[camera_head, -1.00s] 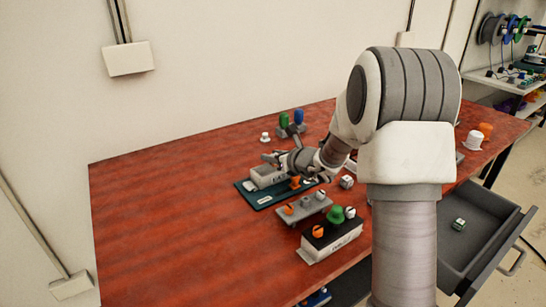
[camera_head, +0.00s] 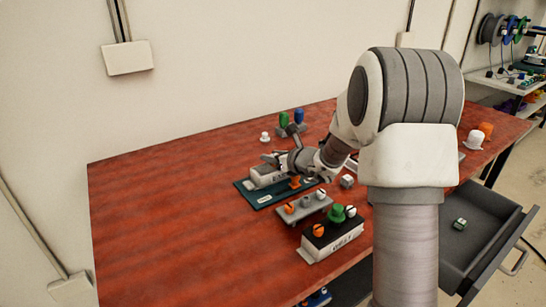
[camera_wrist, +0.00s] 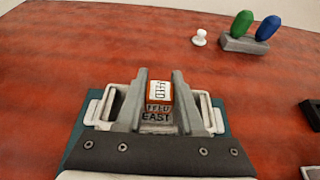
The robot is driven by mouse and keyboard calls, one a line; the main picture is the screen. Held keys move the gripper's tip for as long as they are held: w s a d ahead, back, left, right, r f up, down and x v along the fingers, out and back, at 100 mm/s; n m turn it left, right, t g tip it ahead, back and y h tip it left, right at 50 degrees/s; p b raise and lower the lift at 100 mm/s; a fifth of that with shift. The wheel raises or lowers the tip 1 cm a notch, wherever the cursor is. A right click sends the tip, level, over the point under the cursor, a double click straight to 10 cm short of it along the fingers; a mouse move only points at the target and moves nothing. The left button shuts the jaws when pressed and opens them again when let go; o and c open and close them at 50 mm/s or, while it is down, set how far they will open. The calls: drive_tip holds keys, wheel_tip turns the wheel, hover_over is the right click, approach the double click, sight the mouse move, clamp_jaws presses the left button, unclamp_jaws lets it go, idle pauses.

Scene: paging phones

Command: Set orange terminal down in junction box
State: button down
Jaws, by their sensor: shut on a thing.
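My gripper (camera_wrist: 159,98) is shut on the orange terminal (camera_wrist: 164,90), a small block with a white face marked FEED. The junction box (camera_wrist: 97,112) is grey with pale side frames and lies directly below and around the fingers. Lettering FEED and EAST shows between the fingers under the terminal. The terminal sits at or just above the box; contact underneath is hidden. In the head view, my gripper (camera_head: 277,160) is over the grey junction box (camera_head: 262,179), which rests on a teal mat (camera_head: 262,199). The terminal is not clear there.
A stand with green and blue capsules (camera_wrist: 243,43) and a white knob (camera_wrist: 199,37) stand behind. In front are a grey tray with knobs (camera_head: 310,211) and a black-topped box (camera_head: 333,238). An open drawer (camera_head: 480,240) is at right. The table's left side is clear.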

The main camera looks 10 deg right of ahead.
drive_tip(key=shift+f, duration=0.2)
drive_tip(key=shift+f+b, duration=0.35)
drive_tip(key=shift+b, duration=0.3)
drive_tip(key=shift+r, duration=0.25)
idle(0.3)
drive_tip(key=shift+c, duration=2.3)
unclamp_jaws()
drive_tip(key=shift+r+p, duration=1.7)
drive_tip(key=shift+r, duration=0.8)
